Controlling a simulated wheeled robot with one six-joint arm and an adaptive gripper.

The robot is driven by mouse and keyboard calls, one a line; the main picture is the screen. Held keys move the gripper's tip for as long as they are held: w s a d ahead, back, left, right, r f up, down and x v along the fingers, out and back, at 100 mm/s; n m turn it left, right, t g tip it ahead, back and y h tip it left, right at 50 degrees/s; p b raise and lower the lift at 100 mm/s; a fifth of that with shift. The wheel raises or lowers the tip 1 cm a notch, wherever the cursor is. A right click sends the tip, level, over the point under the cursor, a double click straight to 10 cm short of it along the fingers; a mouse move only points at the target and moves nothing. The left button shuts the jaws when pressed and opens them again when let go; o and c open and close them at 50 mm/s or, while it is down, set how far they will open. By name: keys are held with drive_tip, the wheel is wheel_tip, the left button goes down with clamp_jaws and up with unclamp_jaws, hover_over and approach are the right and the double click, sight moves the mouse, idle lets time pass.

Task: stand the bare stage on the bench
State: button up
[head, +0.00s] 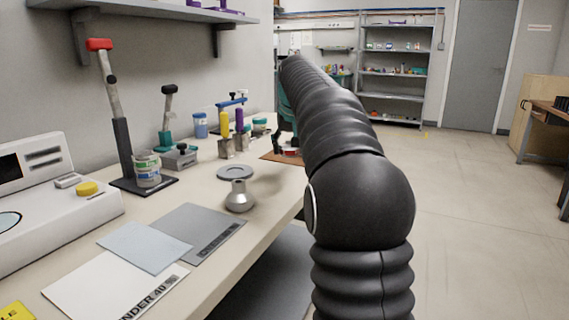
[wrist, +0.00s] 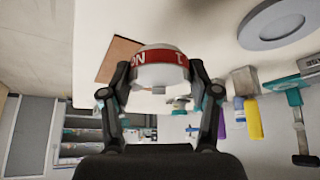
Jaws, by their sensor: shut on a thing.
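In the wrist view a short white cylinder with a red lettered band, which I take to be the stage (wrist: 160,77), sits between the two fingers of my gripper (wrist: 161,94). The fingers are shut on its sides. Its lettering shows upside down or partly cut off, so I cannot read all of it. In the head view my gripper (head: 286,145) is over the far right part of the bench (head: 190,240), by a brown board (head: 270,156); my arm hides much of it. I cannot tell whether the stage touches anything below.
A grey disc (head: 236,172) and a metal funnel-shaped piece (head: 239,197) are on the bench nearer me. Yellow and purple handled tools (head: 232,140) stand left of my gripper. The bench edge runs beside my arm.

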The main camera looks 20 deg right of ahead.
sight(286, 154)
drive_tip(key=shift+w+a+f, duration=0.35)
drive_tip(key=shift+a, duration=0.1)
drive_tip(key=shift+f+b, duration=0.45)
drive_tip(key=shift+f, duration=1.45)
drive_tip(key=shift+f, duration=0.1)
drive_tip(key=shift+f, duration=0.1)
drive_tip(key=o, duration=1.4)
drive_tip(key=shift+r, duration=0.25)
drive_tip(key=p+v, duration=0.1)
drive_tip(key=v, duration=1.1)
drive_tip(key=shift+d, duration=0.1)
drive_tip(key=shift+f, duration=0.1)
